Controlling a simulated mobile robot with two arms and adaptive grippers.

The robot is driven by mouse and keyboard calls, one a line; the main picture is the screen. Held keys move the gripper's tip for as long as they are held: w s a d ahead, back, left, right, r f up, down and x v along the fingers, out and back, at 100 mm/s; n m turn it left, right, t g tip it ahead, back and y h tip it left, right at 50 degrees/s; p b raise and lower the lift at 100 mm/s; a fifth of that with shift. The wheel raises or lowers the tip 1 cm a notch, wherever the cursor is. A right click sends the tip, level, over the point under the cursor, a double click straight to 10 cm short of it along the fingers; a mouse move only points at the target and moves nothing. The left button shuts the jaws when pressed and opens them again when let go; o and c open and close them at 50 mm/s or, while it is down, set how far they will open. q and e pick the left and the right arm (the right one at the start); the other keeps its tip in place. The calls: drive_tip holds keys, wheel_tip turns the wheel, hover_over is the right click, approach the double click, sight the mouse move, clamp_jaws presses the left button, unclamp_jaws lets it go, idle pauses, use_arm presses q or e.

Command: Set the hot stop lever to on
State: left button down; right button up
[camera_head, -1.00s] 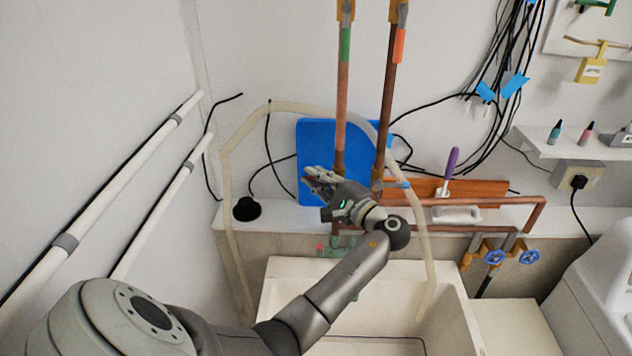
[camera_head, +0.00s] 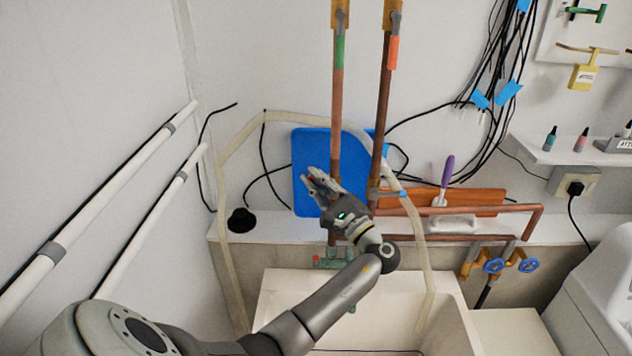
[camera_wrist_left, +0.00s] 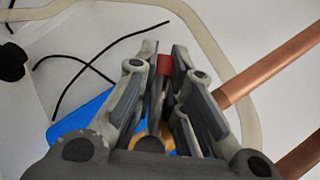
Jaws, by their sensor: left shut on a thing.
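The hot stop lever (camera_wrist_left: 164,65) shows a red end between the fingertips of my left gripper (camera_head: 313,176) in the left wrist view. A grey shaft runs from it back between the fingers to a brass-coloured part. In the head view the gripper is in front of the left copper pipe (camera_head: 336,130), its fingers pointing up and left, and the lever is mostly hidden by it. The left gripper (camera_wrist_left: 165,50) is shut on the lever. My right gripper is not in view.
The right copper pipe (camera_head: 381,130) with a blue lever (camera_head: 404,193) stands close by. A blue board (camera_head: 302,165) leans behind, and a pale hose (camera_head: 222,200) arches around. A sink (camera_head: 275,290) lies below; a black cup-like thing (camera_head: 241,219) is left.

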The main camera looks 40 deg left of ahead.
use_arm(q)
drive_tip(key=shift+f, duration=0.1)
drive_tip(key=c, duration=1.5)
unclamp_jaws()
drive_tip(key=shift+d, duration=0.1)
